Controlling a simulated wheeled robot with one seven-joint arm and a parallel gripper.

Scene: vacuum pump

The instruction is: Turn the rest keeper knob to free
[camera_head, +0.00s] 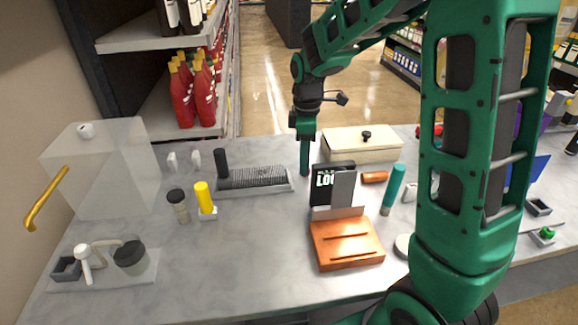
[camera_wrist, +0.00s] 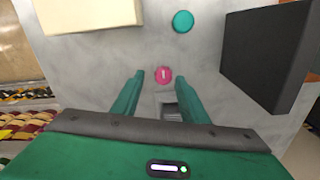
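My gripper (camera_head: 304,172) points down over the middle of the table in the head view. In the wrist view its two green fingers (camera_wrist: 160,82) are apart, with nothing held between them. A small round pink-red piece marked with a white 1 (camera_wrist: 163,75) shows between the fingertips, and I cannot tell its height. A grey slotted part (camera_wrist: 170,111) lies just below it, partly hidden by the fingers. I cannot tell for sure which part is the rest keeper knob; the pink-red piece is not clearly visible in the head view.
A dark block (camera_wrist: 262,50) stands close at the right in the wrist view, with a teal disc (camera_wrist: 183,21) above. A cream box (camera_head: 362,143) stands behind my gripper. A ridged grey tray (camera_head: 258,188) and an orange stand (camera_head: 345,245) are nearby.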

